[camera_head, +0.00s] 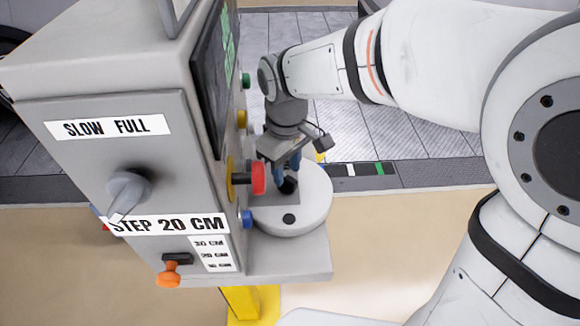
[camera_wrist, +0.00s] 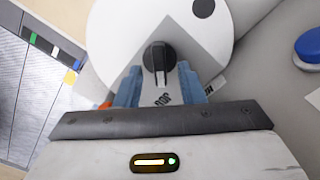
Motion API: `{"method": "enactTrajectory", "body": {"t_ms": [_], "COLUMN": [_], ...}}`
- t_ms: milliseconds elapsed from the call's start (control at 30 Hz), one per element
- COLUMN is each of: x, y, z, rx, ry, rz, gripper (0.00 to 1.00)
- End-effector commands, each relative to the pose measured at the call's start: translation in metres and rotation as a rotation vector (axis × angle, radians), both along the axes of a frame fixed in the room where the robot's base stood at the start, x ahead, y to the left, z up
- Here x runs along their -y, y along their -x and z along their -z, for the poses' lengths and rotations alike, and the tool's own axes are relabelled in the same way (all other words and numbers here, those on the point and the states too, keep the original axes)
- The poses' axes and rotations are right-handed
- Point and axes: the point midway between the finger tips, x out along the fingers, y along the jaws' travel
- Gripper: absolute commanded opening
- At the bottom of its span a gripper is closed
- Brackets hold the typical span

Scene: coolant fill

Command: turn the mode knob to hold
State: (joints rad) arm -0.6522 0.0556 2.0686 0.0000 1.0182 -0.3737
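A black knob (camera_wrist: 158,57) stands on a white round plate (camera_wrist: 115,35) in the wrist view; I take it for the mode knob. Its ridge points down the picture, towards my gripper's palm. Dark lettering beside it is partly hidden and I cannot read it fully. My gripper (camera_wrist: 160,72) is open, with one blue finger on each side of the knob and a gap visible to it. In the head view my gripper (camera_head: 287,170) reaches down over the black knob (camera_head: 288,186) on the plate (camera_head: 312,208), partly covering it.
The grey cabinet (camera_head: 60,180) stands close on the left. A red button (camera_head: 258,178) sticks out towards my gripper, with a blue button (camera_head: 247,219) below. A grey SLOW/FULL knob (camera_head: 128,192) and an orange-ended lever (camera_head: 170,278) are on its near side.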

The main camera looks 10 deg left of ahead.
Motion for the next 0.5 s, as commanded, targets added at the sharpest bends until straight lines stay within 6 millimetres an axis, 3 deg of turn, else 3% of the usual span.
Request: {"method": "enactTrajectory", "body": {"t_ms": [200,500], "x": [0.001,0.001], "y": [0.0,0.0], "z": [0.017,0.018], "rx": [0.0,0.001], "ry": [0.0,-0.001], "rz": [0.002,0.003], "gripper": [0.35,0.32]}}
